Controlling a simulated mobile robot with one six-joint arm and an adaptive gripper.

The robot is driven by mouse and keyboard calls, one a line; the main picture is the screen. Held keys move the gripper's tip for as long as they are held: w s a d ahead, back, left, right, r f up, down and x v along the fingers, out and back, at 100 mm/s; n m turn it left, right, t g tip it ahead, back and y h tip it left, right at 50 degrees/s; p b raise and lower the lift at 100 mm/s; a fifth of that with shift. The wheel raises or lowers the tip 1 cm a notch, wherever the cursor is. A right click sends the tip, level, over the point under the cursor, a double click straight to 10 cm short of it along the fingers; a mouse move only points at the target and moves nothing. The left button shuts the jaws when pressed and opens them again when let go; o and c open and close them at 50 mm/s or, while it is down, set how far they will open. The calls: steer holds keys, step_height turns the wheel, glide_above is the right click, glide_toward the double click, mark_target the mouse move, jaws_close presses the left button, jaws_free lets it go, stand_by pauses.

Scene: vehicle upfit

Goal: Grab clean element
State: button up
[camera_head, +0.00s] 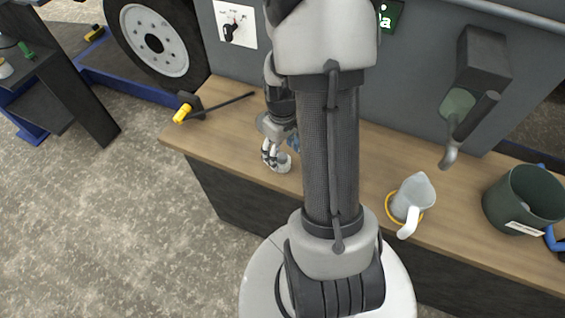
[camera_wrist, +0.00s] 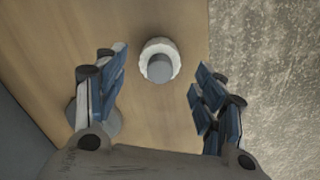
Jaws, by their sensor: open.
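A white, round element (camera_wrist: 158,47) with a grey centre stands on the wooden bench top, seen from above in the wrist view. It looks like the clean element. In the head view a pale round thing (camera_head: 282,165) shows beside my gripper (camera_head: 275,150), partly hidden by it. My gripper (camera_wrist: 160,85) is open, with its blue-padded fingers left and right of the element's near side. No contact with the element shows. A grey round thing (camera_wrist: 107,123) sits under the left finger, partly covered.
The wooden bench (camera_head: 385,150) has its edge close to the element. A black tool with a yellow end (camera_head: 183,112) lies to the left. A pale jug (camera_head: 412,195) and a dark green bucket (camera_head: 522,200) stand to the right. A grey panel rises behind.

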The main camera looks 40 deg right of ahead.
mark_target(283, 156)
step_height(283, 156, down, 5)
steer(key=shift+r+b, duration=0.2)
steer(key=shift+b, duration=0.75)
steer(key=shift+r, duration=0.1)
steer(key=shift+c, duration=0.5)
steer(key=c, duration=1)
